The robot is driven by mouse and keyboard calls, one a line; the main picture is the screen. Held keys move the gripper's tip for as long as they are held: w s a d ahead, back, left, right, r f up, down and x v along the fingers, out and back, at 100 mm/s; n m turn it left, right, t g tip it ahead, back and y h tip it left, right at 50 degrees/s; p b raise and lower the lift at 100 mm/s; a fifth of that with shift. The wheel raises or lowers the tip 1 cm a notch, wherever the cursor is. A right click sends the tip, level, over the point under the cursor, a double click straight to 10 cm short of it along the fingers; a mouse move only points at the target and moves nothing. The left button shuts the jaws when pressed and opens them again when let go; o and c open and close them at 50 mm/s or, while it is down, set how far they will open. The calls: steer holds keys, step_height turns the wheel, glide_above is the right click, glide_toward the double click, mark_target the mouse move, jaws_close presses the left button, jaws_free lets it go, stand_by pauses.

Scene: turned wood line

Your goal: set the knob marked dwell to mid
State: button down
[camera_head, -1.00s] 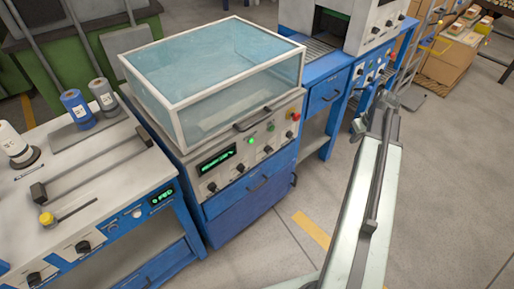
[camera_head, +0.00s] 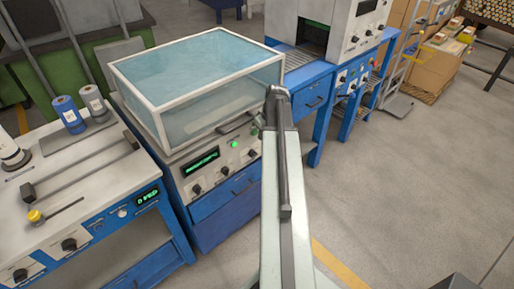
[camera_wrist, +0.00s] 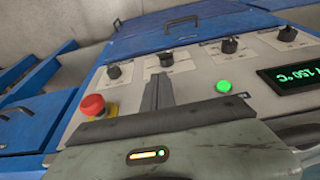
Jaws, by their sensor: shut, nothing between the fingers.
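The control panel (camera_head: 218,172) of the machine under the clear case carries several black knobs; labels are too small to read, so I cannot tell which is dwell. In the wrist view a row of black knobs (camera_wrist: 113,72), (camera_wrist: 166,60), (camera_wrist: 229,46), (camera_wrist: 281,32) runs across the panel, each on a pale marked plate. My gripper (camera_wrist: 158,92) is shut and empty, its fingers over the panel below the second knob from the left, apparently apart from it. In the head view my arm hides the panel's right end.
A red stop button (camera_wrist: 93,105), a green lit button (camera_wrist: 223,86) and a green display (camera_wrist: 290,78) are on the panel. A drawer handle (camera_wrist: 182,28) lies beyond the knobs. The clear case (camera_head: 200,85) rises above. A bench (camera_head: 70,185) stands left; floor (camera_head: 420,180) right is clear.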

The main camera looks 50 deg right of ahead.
mark_target(256, 153)
steer(key=b+x, duration=0.9)
steer(key=x, duration=0.1)
steer(key=shift+s+d+f+b, duration=0.1)
steer(key=shift+s+f+b, duration=0.05)
steer(key=shift+b, duration=0.25)
